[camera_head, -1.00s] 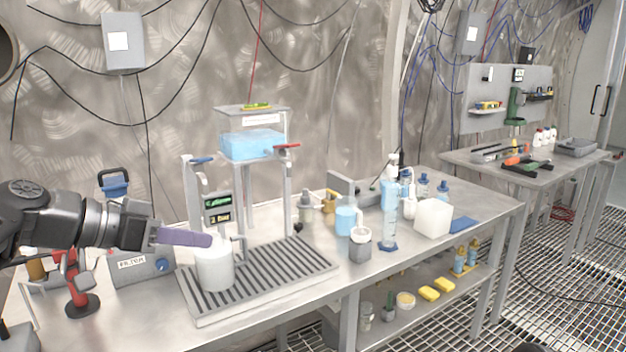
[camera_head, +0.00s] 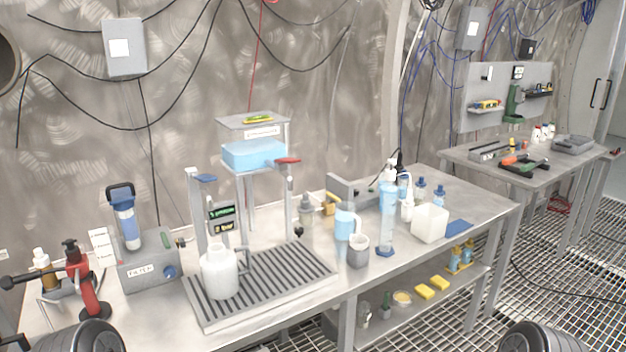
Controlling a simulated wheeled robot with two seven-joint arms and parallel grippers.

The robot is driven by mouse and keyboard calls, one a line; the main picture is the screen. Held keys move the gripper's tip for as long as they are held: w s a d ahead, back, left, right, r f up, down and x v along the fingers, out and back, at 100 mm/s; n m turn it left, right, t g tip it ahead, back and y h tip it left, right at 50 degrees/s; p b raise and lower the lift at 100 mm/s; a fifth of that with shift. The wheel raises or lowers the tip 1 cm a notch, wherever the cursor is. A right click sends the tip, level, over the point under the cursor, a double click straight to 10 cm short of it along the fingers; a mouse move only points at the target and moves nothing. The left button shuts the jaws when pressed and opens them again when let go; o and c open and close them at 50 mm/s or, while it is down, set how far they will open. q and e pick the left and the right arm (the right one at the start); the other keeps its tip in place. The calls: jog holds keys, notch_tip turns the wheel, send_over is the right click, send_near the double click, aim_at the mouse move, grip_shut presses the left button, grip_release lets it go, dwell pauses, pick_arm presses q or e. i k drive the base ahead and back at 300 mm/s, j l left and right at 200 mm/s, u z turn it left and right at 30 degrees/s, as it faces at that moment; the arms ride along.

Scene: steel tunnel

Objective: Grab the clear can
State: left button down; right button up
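A whitish, translucent can (camera_head: 219,274) with a narrow neck stands upright on the left part of the slatted drip grate (camera_head: 285,280), near the dispenser stand. It is the likeliest clear can, though it looks milky. Neither gripper shows; only dark rounded parts of my arms appear at the bottom left and bottom right edges. Nothing of mine touches the can in this view.
A dispenser stand with a blue tank (camera_head: 254,155) rises behind the grate. A grey filter box (camera_head: 150,268) and a red stand (camera_head: 88,290) are to the left. Cups, bottles and a white square container (camera_head: 430,222) crowd the bench to the right.

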aim_at(220, 274)
jog(key=i+l+u, duration=0.2)
jog(key=l, duration=0.55)
jog(key=l+u, duration=0.25)
jog(key=l, duration=0.5)
